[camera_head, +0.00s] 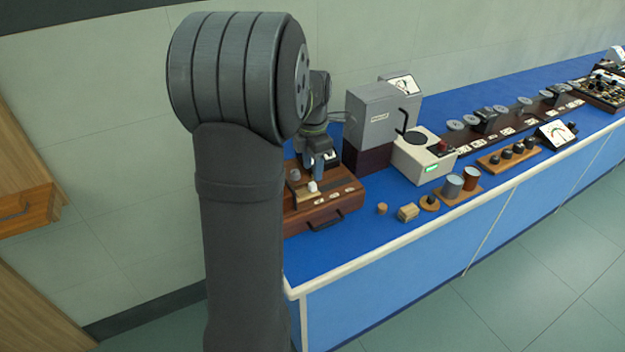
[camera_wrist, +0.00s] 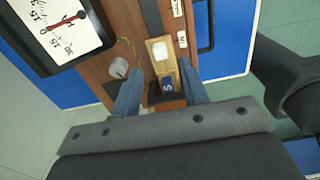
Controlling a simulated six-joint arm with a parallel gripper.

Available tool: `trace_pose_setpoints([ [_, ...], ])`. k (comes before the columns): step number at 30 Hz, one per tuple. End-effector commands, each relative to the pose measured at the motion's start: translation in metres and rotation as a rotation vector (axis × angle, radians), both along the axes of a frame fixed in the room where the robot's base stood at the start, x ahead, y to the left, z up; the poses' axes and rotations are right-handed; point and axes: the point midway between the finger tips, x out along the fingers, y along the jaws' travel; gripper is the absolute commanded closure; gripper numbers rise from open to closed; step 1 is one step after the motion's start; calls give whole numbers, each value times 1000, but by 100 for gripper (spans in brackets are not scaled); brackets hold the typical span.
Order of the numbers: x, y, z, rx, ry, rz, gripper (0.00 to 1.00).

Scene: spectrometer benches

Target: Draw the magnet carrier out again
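The magnet carrier (camera_wrist: 165,68) is a light wooden slider in the wrist view. It bears a white block (camera_wrist: 160,49) and a dark blue magnet block marked S (camera_wrist: 168,86). It lies on the brown wooden instrument base (camera_wrist: 124,48). My gripper (camera_wrist: 161,67) has its two blue fingers apart, one on each side of the carrier. A gap shows at the left finger; the right finger is close to the carrier's edge. In the head view my gripper (camera_head: 320,170) is low over the base (camera_head: 325,207), beside the white block (camera_head: 313,187); the magnet is not clear there.
A dial meter (camera_wrist: 66,32) and a grey knob (camera_wrist: 118,68) are close to the fingers. A grey box instrument (camera_head: 372,115) stands right of the base, with a cream unit (camera_head: 420,160) beyond. Small cylinders and a wooden block (camera_head: 408,212) lie near the blue bench's front.

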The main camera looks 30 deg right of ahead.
Motion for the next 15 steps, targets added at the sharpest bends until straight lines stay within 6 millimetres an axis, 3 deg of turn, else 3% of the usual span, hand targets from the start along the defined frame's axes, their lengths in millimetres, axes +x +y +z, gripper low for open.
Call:
trace_pose_setpoints([
  [6, 0, 0, -37, 2, 2, 0, 60],
  [15, 0, 0, -52, 0, 0, 0, 60],
])
